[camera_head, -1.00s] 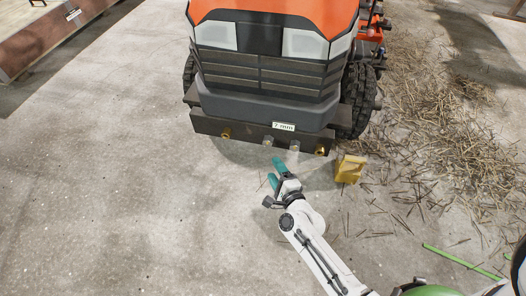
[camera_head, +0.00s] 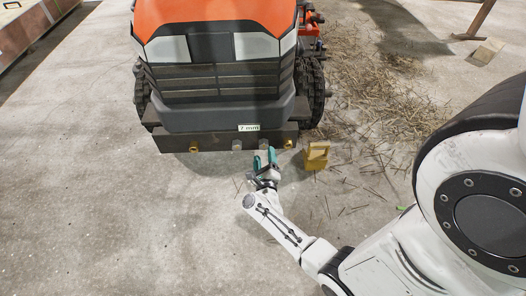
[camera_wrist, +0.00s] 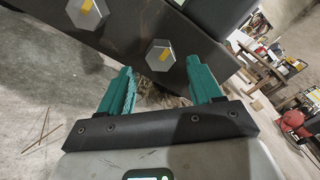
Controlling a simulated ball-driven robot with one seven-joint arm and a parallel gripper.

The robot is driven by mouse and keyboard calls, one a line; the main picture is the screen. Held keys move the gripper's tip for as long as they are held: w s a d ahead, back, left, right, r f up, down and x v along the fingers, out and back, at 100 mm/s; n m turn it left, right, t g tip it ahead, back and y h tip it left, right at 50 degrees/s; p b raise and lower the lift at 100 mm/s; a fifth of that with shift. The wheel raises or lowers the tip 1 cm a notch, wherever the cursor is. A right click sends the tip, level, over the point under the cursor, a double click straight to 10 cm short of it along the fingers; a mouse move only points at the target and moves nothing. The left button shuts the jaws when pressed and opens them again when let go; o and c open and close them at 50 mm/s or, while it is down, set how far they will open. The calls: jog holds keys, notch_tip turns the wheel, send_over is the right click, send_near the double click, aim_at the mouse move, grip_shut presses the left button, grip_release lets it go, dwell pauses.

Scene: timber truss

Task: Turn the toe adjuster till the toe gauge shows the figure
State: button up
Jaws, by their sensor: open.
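The toe gauge (camera_head: 249,128) is a small white plate on the tractor's front bar and reads 7 mm. Below it are two grey hex heads, the left one (camera_head: 237,144) and the right one (camera_head: 264,143); which is the toe adjuster is not marked. In the wrist view each hex head, left (camera_wrist: 87,12) and right (camera_wrist: 160,56), carries a yellow stripe. My gripper (camera_head: 264,159) is open and empty, just in front of the bar. In the wrist view the right hex head shows between its teal fingers (camera_wrist: 159,80), and appears apart from them.
The orange tractor (camera_head: 215,60) stands ahead. Brass fittings sit at the bar's left (camera_head: 194,147) and right (camera_head: 288,144). A yellow block (camera_head: 316,156) stands on the floor right of my gripper. Straw (camera_head: 375,110) lies on the right.

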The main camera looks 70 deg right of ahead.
aim_at(264, 147)
jog(key=shift+b+x, duration=0.4)
jog(key=shift+x, duration=1.7)
jog(key=c, duration=1)
jog(key=shift+c, duration=0.2)
jog(key=shift+n, duration=0.4)
